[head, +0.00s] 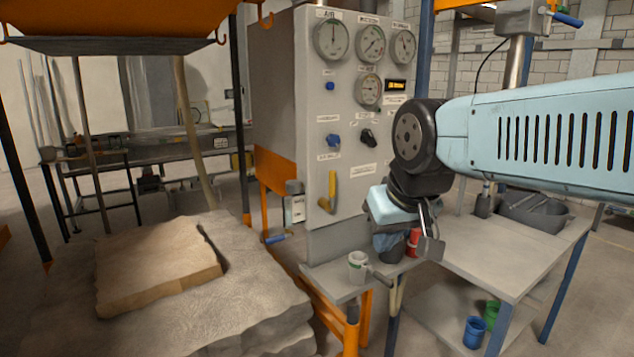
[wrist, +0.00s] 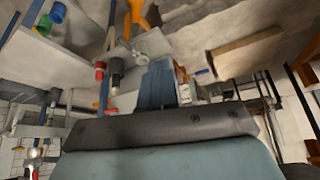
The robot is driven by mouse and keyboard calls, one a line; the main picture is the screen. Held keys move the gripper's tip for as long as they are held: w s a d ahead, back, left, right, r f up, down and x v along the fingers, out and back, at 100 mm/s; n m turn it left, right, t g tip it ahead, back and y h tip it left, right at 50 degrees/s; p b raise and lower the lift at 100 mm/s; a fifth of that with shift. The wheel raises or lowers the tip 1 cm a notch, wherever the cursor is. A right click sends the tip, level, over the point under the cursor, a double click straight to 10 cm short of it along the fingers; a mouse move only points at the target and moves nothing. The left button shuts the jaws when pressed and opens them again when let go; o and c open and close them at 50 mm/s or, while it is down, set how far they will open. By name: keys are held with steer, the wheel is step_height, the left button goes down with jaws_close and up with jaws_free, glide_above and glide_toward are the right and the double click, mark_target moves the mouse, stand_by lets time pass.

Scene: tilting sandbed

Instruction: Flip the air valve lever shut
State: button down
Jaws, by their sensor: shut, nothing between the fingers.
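A grey control panel (head: 352,120) stands in the middle of the head view. A yellow lever (head: 331,190) is mounted low on its face, with its handle close to vertical; I take it for the air valve lever, but the label is too small to read. My gripper (head: 430,244) hangs to the right of the lever, in front of the panel's lower right edge and clearly apart from it. In the wrist view its fingers (wrist: 157,84) are together with nothing held. The lever is not recognisable in the wrist view.
Gauges and knobs fill the panel's upper part. A small shelf below holds a pale cup (head: 357,266) and a red can (head: 413,242). A workbench (head: 500,258) stands right. A sandbed (head: 190,325) with a flat slab lies left.

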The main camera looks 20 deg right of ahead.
steer(key=w+a+r+n+h, duration=0.1)
steer(key=w+a+r+n, duration=0.1)
steer(key=w, duration=1.2)
steer(key=w+a+r+n+t+h, duration=0.1)
steer(key=w+a+r+n, duration=0.1)
steer(key=w, duration=1.2)
steer(key=shift+w+a+r+n+h, duration=0.3)
steer(key=shift+a+r+h, duration=0.1)
steer(key=shift+r, duration=0.1)
steer(key=shift+f, duration=0.1)
glide_toward(332, 190)
steer(key=w+a+f, duration=0.1)
steer(key=w+f, duration=0.2)
steer(key=f, duration=0.2)
steer(key=shift+w+d+r, duration=0.2)
steer(key=shift+w+d, duration=0.25)
steer(key=shift+d, duration=0.05)
steer(key=shift+w+a, duration=0.1)
steer(key=shift+a, duration=0.05)
